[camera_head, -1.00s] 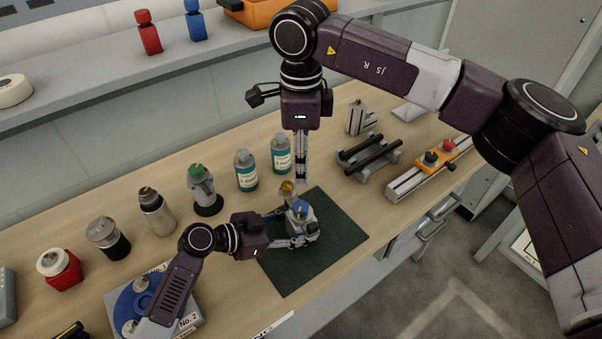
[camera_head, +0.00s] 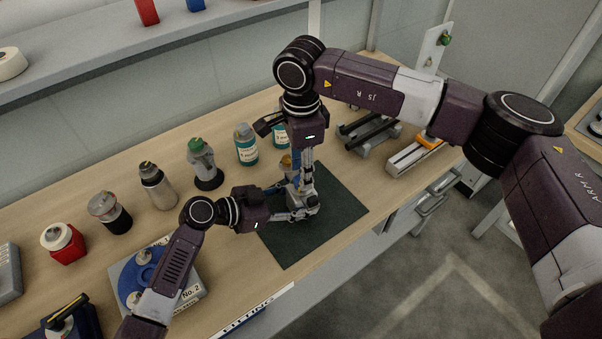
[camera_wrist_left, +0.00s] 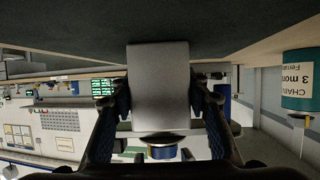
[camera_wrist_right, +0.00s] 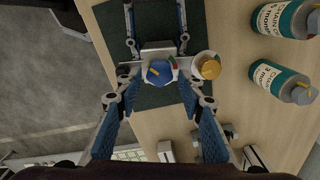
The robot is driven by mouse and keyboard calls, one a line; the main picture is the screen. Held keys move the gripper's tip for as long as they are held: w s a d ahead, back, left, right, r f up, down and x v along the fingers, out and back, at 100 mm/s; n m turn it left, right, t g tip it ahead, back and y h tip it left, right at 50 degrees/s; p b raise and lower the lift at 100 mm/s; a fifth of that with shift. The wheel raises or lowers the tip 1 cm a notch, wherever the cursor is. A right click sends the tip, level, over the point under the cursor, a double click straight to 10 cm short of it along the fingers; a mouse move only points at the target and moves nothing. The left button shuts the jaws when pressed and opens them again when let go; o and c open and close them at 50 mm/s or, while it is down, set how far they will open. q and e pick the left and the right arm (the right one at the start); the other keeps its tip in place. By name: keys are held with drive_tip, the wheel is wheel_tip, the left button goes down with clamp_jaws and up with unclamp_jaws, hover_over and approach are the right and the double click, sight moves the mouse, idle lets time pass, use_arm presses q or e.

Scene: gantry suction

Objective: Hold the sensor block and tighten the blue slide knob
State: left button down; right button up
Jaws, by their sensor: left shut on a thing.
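The sensor block is a grey block over the dark green mat (camera_head: 335,225). It fills the middle of the left wrist view (camera_wrist_left: 160,90) between the fingers of my left gripper (camera_wrist_left: 160,105), which is shut on it. The blue slide knob (camera_wrist_right: 158,73) shows on top of the block in the right wrist view, with a yellow pointer mark; its edge also shows low in the left wrist view (camera_wrist_left: 163,152). My right gripper (camera_wrist_right: 158,100) points down over the knob, its fingers apart on either side. In the head view this gripper (camera_head: 302,185) hides the knob and much of the block.
A brass-coloured cap (camera_wrist_right: 209,67) on a white part sits beside the knob. Teal-labelled bottles (camera_head: 246,147) stand behind the mat. A blue round fixture on a grey base (camera_head: 190,292) is at front left. A rail with an orange part (camera_head: 412,158) lies at right. The front mat is clear.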

drive_tip(key=shift+f, duration=0.9)
drive_tip(key=shift+c, duration=0.2)
use_arm(q)
drive_tip(key=shift+s, duration=0.1)
use_arm(e)
drive_tip(key=c, duration=0.8)
drive_tip(key=shift+m, duration=1.1)
drive_tip(key=shift+c, duration=0.2)
use_arm(q)
drive_tip(key=shift+f, duration=0.1)
use_arm(e)
drive_tip(key=o, duration=0.9)
wheel_tip(320, 180, up, 12)
